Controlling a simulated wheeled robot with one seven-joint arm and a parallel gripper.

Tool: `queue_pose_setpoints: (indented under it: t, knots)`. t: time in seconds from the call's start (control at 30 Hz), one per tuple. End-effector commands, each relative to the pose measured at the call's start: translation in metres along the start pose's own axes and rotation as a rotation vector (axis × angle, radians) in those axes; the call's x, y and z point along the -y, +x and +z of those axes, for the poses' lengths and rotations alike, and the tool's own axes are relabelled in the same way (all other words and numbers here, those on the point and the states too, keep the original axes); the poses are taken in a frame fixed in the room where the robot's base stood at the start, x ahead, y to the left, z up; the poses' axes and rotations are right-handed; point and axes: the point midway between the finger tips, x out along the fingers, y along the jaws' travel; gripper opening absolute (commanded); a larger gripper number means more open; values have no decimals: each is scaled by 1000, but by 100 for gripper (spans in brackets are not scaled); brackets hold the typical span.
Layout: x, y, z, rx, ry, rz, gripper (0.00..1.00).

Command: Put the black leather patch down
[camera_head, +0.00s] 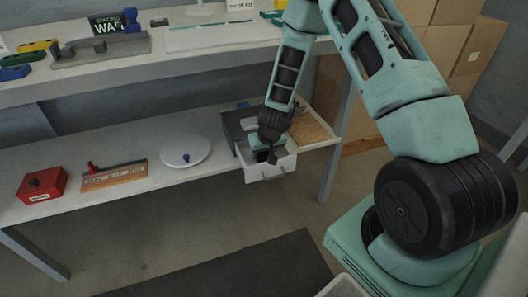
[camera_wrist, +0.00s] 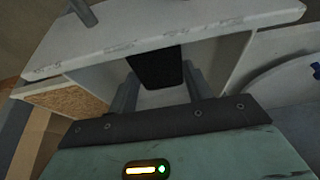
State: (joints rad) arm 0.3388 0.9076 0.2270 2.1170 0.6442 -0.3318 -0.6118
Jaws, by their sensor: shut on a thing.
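My gripper (camera_head: 268,154) is at a small open white drawer (camera_head: 256,174) on the lower shelf. In the wrist view, its two grey fingers (camera_wrist: 159,78) are inside the drawer's walls. The black leather patch (camera_wrist: 155,66) shows as a dark, upright piece between the fingertips, and the gripper is shut on it. Behind it, the white drawer front (camera_wrist: 200,28) with its handle spans the view. The patch cannot be told apart from the dark fingers in the head view. Whether it touches the drawer floor cannot be told.
A brown cork-like board (camera_head: 312,128) lies right of the drawer. To its left on the lower shelf (camera_head: 120,208) are a white round plate (camera_head: 186,151), a wooden block with a red knob (camera_head: 114,176) and a red box (camera_head: 42,184). The upper shelf (camera_head: 120,75) overhangs behind.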

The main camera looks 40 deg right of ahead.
Motion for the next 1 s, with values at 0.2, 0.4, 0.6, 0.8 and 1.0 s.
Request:
queue_pose_setpoints:
  t: [0.2,0.4,0.6,0.8,1.0]
  knots:
    - [0,5,2,0,-1,0,25]
    - [0,8,3,0,-1,0,25]
    - [0,9,4,-1,0,0,75]
    - [0,9,4,0,0,0,75]
    - [0,-1,3,-1,-1,0,75]
